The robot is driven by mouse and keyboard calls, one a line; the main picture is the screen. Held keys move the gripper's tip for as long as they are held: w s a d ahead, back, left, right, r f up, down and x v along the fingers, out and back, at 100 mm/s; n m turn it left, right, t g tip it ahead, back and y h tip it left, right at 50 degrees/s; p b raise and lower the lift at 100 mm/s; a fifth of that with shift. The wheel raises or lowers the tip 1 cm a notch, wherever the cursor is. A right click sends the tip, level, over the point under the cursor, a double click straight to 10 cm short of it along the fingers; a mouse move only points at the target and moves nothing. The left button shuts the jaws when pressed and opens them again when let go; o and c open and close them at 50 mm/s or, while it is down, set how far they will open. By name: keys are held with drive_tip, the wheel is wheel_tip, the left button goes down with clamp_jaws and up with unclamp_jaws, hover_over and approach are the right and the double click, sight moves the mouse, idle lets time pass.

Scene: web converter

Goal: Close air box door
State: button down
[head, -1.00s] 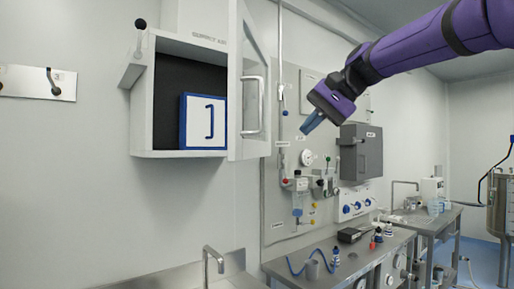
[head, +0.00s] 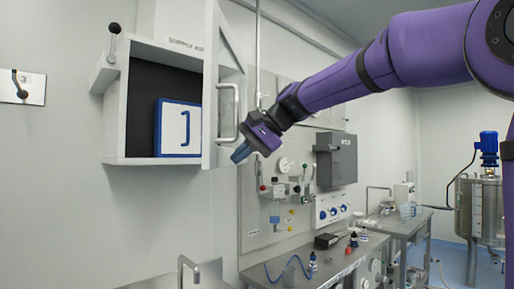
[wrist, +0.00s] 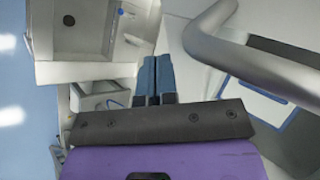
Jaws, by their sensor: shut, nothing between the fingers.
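The air box (head: 112,120) is a white wall cabinet labelled SUPPLY AIR, with a dark inside. Its white door (head: 210,95) is hinged at the right and stands open toward me. A grey bar handle (head: 235,113) is on the door; in the wrist view the large handle (wrist: 265,65) crosses the upper right, close to the fingers. My gripper (head: 238,155), with blue fingers, is shut and empty, just right of the handle's lower end. The closed fingers also show in the wrist view (wrist: 155,78). I cannot tell whether they touch the handle or door.
Inside the box is a blue-framed white panel (head: 178,128) with a handle. A black-knobbed lever (head: 112,50) is on the box's left. A grey wall box (head: 337,158) and a steel bench (head: 330,262) are at the right. A tap (head: 187,270) stands below.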

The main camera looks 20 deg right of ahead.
sight(222, 160)
drive_tip(key=shift+w+a, duration=0.45)
drive_tip(key=shift+a, duration=0.4)
drive_tip(key=shift+w+a, duration=0.25)
drive_tip(key=shift+a, duration=0.3)
drive_tip(key=w+a+m+t+h, duration=0.4)
drive_tip(key=w+a+m, duration=0.4)
drive_tip(key=w+a, duration=0.8)
drive_tip(key=shift+w+a+r+h, duration=0.2)
drive_tip(key=shift+w+a+h, duration=0.05)
drive_tip(key=shift+a+h, duration=0.25)
drive_tip(key=shift+r, duration=0.1)
drive_tip(key=shift+s+d, duration=0.1)
